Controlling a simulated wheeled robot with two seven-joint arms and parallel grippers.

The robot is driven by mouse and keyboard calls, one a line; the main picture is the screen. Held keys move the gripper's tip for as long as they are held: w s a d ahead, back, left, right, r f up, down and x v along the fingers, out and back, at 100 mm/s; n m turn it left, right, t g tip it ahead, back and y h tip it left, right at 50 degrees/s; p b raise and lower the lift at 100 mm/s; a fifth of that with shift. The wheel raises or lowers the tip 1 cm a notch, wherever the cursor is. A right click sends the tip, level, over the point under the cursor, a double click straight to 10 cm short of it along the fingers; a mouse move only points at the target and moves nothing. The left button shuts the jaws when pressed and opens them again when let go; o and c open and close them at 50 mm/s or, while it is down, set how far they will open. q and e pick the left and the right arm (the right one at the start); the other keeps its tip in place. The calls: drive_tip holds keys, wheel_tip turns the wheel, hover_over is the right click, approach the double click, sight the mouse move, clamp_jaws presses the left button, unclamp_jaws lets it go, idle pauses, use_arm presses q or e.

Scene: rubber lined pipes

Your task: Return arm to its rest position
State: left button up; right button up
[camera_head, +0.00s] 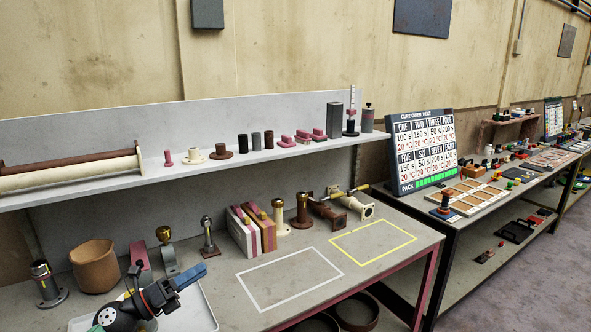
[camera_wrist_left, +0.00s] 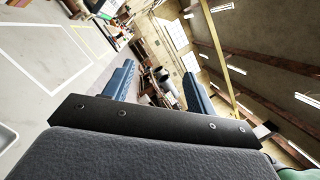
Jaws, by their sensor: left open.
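My left gripper (camera_head: 190,279) is at the lower left of the head view, above the bench and over a white tray (camera_head: 205,312). Its blue fingers point right. In the left wrist view the two blue fingers of my left gripper (camera_wrist_left: 158,88) stand wide apart with nothing between them. The bench top (camera_head: 228,262) lies under the gripper, and the gripper looks clear of it. My right gripper shows in neither view.
A white outlined square (camera_head: 290,279) and a yellow one (camera_head: 372,242) on the bench are empty. Behind stand a brown pot (camera_head: 95,266), upright pink and tan slabs (camera_head: 250,232) and flanged pipes (camera_head: 352,207). A shelf (camera_head: 100,188) with small parts overhangs the back.

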use_arm(q)
drive_tip(key=s+a+f+n+t+y, duration=0.1)
drive_tip(key=s+a+f+n+y, duration=0.15)
drive_tip(key=f+n+y, duration=0.55)
drive_tip(key=s+a+f+n+y, duration=0.1)
drive_tip(key=s+f+n+y, duration=0.35)
drive_tip(key=n, duration=0.75)
drive_tip(key=s+a+f+n+t+y, duration=0.1)
drive_tip(key=s+a+f+n+y, duration=0.15)
drive_tip(key=f+n+y, duration=0.5)
drive_tip(key=s+d+f+n+g+h, duration=0.1)
drive_tip(key=s+d+f+n+g, duration=0.25)
drive_tip(key=s, duration=0.45)
drive_tip(key=s+d+f+n+g+h, duration=0.15)
drive_tip(key=s+f+g, duration=0.25)
drive_tip(key=s, duration=0.4)
drive_tip(key=s+d+f+n+g+h, duration=0.1)
drive_tip(key=s+d+f+n+g, duration=0.25)
drive_tip(key=s, duration=0.45)
drive_tip(key=s+d+f+g, duration=0.1)
drive_tip(key=s+f, duration=0.1)
drive_tip(key=f, duration=1.8)
drive_tip(key=s+d+f+m+g, duration=0.1)
drive_tip(key=s+d+f, duration=0.1)
drive_tip(key=f, duration=1.8)
drive_tip(key=shift+s+f+h, duration=0.15)
drive_tip(key=shift+s+h, duration=0.15)
drive_tip(key=shift+h, duration=0.05)
